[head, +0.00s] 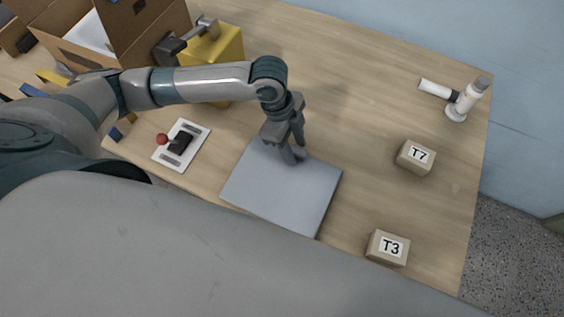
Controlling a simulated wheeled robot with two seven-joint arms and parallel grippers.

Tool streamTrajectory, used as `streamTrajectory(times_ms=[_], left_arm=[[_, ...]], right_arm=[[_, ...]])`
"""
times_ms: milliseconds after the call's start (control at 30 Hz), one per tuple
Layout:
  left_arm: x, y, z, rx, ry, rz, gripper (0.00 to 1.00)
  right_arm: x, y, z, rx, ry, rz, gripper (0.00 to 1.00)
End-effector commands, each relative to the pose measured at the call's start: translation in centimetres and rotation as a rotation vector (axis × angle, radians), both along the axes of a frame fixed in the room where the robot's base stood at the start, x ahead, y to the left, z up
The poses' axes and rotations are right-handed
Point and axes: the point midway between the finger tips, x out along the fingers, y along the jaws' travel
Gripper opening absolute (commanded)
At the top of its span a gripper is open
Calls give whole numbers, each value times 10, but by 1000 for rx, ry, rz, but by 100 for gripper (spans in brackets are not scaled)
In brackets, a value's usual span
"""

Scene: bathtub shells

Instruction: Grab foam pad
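The foam pad (278,193) is a flat grey square lying on the wooden table, near its front edge. My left gripper (294,157) points down at the pad's far edge. Its fingertips are at or just over that edge; I cannot tell whether they touch it. The fingers look close together at the tips, but whether they are shut on the pad is not clear. My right gripper is not in view.
Boxes marked T7 (416,159) and T3 (388,249) stand on the wooden table (370,110) to the right. A white cylindrical device (467,98) is at the far right. A white panel with a red knob (162,139), a yellow block (222,50) and a cardboard box (140,28) are left.

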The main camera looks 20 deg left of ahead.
Motion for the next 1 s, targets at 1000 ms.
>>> streamTrajectory(times_ms=[1000], left_arm=[[1, 0, 9, -2, -2, 0, 0]], right_arm=[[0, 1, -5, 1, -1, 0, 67]])
